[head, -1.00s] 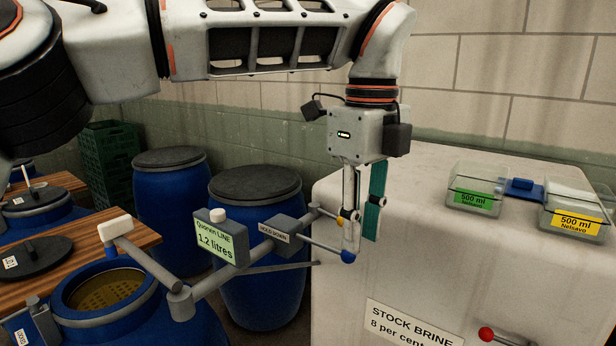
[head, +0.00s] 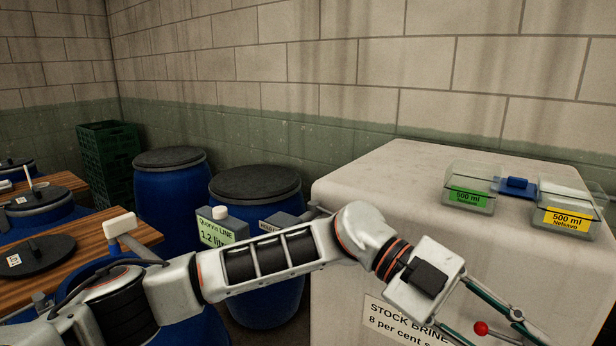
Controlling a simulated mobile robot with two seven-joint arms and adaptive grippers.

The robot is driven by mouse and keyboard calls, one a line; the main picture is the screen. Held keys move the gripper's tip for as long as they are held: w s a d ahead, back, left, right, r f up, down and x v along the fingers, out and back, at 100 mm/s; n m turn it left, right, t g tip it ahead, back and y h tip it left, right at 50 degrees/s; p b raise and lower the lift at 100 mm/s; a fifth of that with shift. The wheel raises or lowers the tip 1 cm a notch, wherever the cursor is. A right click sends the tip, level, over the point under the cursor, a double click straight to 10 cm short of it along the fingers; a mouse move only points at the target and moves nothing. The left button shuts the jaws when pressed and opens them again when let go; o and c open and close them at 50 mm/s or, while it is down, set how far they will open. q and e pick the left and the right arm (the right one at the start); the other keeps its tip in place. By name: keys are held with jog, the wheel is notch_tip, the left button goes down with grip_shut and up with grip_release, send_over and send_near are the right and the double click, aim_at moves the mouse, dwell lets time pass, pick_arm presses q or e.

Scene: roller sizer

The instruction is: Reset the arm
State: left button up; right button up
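My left arm comes in from the lower left and reaches across to the right. My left gripper (head: 496,335) is low at the right, in front of the white tank. Its two fingers are spread apart and run down to the right; their ends are cut off by the lower edge. A red ball knob (head: 480,328) shows in the gap between the fingers; I cannot tell whether anything touches it. No held object shows. The grey dosing arm with the green "1.2 litres" box (head: 215,228) is partly hidden behind my arm. My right gripper is not in view.
The white stock brine tank (head: 350,185) carries two clear 500 ml trays, green-labelled (head: 468,197) and yellow-labelled (head: 568,220), with a blue piece (head: 516,187) between. Blue barrels (head: 172,190) and green crates (head: 105,160) stand behind. A wooden board (head: 125,240) is at left.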

pick_arm(q)
jog(key=w+a+r+n+t+h, duration=0.3)
jog(key=w+n+t+h, duration=0.55)
jog(key=h, duration=0.45)
jog(key=w+a+f+n+t+y, duration=0.7)
jog(key=w+a+f+n+t, duration=0.4)
jog(key=a+f+n+t, duration=0.45)
jog(key=s+a+f+n+t+y, duration=0.1)
jog(key=a+f+n+y, duration=0.2)
jog(key=a+f+y, duration=0.45)
jog(key=s+a+f+n+t+y, duration=0.2)
jog(key=a+f+n, duration=0.15)
jog(key=f, duration=0.75)
jog(key=s+a+f+g+y, duration=0.5)
jog(key=s+a+f, duration=1)
jog(key=s+f, duration=0.1)
jog(key=shift+s+a+f+g, duration=0.2)
jog(key=shift+f+g, duration=0.2)
jog(key=shift+f, duration=0.5)
